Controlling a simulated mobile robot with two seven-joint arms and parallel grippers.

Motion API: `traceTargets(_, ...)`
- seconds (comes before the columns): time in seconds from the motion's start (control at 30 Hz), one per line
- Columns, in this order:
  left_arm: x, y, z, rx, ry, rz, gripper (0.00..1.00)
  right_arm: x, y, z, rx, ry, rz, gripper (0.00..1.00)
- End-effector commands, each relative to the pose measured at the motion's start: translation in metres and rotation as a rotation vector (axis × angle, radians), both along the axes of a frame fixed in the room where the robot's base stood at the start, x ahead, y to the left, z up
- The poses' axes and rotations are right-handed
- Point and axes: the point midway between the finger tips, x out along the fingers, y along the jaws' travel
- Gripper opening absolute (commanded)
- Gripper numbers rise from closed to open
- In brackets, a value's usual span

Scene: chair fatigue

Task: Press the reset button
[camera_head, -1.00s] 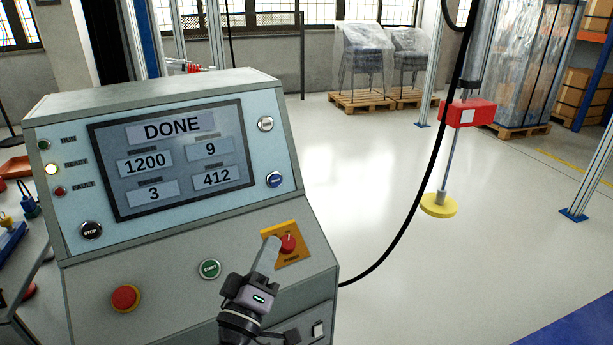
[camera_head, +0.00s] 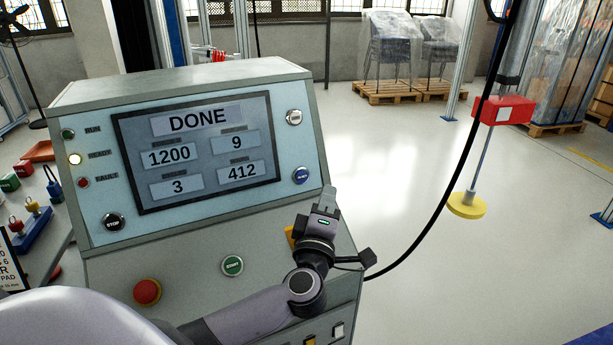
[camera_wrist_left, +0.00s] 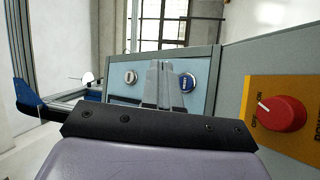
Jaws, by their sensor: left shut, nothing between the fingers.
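A grey console has a pale blue panel (camera_head: 230,205) with a screen (camera_head: 198,150) reading DONE. A blue button (camera_head: 301,175) with small, hard-to-read lettering sits low on the panel's right side, below a white button (camera_head: 294,117). My left gripper (camera_head: 328,198) is shut and empty, pointing up beside the panel's lower right edge, right of and slightly below the blue button. In the left wrist view, the fingertips (camera_wrist_left: 158,84) appear between the white button (camera_wrist_left: 130,77) and the blue button (camera_wrist_left: 187,83), apart from both as far as I can tell. My right gripper is out of view.
A red knob (camera_wrist_left: 282,114) on an orange plate sits close to the gripper. A green START button (camera_head: 232,266), a red mushroom button (camera_head: 147,291) and a black STOP button (camera_head: 113,221) are also on the console. A black cable hangs at right.

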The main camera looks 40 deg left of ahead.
Motion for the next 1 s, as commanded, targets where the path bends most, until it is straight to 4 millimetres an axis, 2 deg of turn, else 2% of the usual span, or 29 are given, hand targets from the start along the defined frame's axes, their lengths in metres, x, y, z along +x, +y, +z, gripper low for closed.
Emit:
traceTargets(0.27, 0.003, 0.006, -0.004, 0.003, -0.001, 0.0, 0.0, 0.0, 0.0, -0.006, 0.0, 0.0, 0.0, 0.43)
traceTargets(0.67, 0.027, 0.051, -0.019, 0.004, -0.002, 0.001, 0.0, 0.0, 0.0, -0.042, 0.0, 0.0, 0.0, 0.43)
traceTargets(1.0, 0.04, 0.074, -0.021, 0.002, -0.001, -0.001, 0.0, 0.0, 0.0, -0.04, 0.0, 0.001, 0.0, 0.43)
